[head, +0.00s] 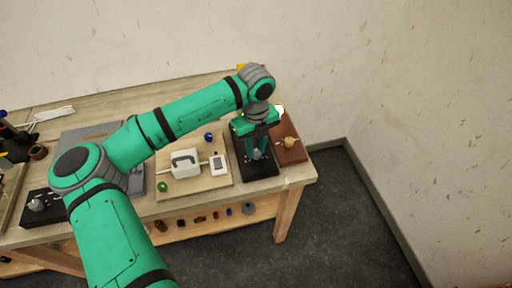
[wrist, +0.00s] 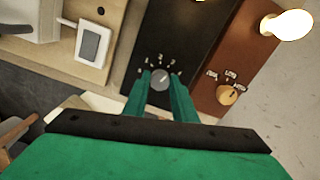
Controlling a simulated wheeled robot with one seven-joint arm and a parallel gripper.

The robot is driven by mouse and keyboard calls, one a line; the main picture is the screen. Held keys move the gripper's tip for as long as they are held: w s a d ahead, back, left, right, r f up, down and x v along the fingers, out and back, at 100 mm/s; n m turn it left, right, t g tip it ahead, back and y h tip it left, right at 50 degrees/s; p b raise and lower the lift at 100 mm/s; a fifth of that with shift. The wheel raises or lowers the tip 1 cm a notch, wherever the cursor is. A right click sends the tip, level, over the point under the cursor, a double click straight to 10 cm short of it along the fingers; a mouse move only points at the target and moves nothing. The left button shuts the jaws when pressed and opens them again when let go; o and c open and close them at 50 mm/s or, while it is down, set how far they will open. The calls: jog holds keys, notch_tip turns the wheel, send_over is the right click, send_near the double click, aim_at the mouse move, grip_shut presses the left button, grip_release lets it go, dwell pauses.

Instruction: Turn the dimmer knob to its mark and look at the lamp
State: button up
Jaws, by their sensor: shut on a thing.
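The dimmer knob (wrist: 160,79) is a grey round knob with a pointer line, on a black panel (wrist: 176,32). White numerals are printed in an arc around it. My gripper (wrist: 161,80) is shut on this knob, with a green finger on each side; in the head view my gripper (head: 256,152) points down at the black panel. The lamp (wrist: 288,25) is a glowing white bulb at the top right of the wrist view; in the head view its bulb (head: 280,110) is partly hidden behind my gripper.
A brown panel (wrist: 246,60) with an orange-tan knob (wrist: 228,95) and printed labels stands right of the black panel. A wooden board (head: 213,192) with a white box (head: 186,164) and a white switch (head: 218,165) lies left. The table's right edge is close to the brown panel.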

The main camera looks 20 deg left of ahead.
jog(key=n, duration=0.6)
jog(key=shift+s, duration=0.1)
jog(key=n, duration=0.6)
jog(key=shift+n, duration=0.3)
jog(key=n, duration=0.5)
jog(key=shift+s+n, duration=0.1)
jog(key=shift+n, duration=0.2)
jog(key=n, duration=0.5)
jog(key=shift+d+n, duration=0.1)
jog(key=shift+n, duration=0.2)
jog(key=o, duration=1)
jog(key=shift+w, duration=0.25)
jog(key=shift+o, duration=0.2)
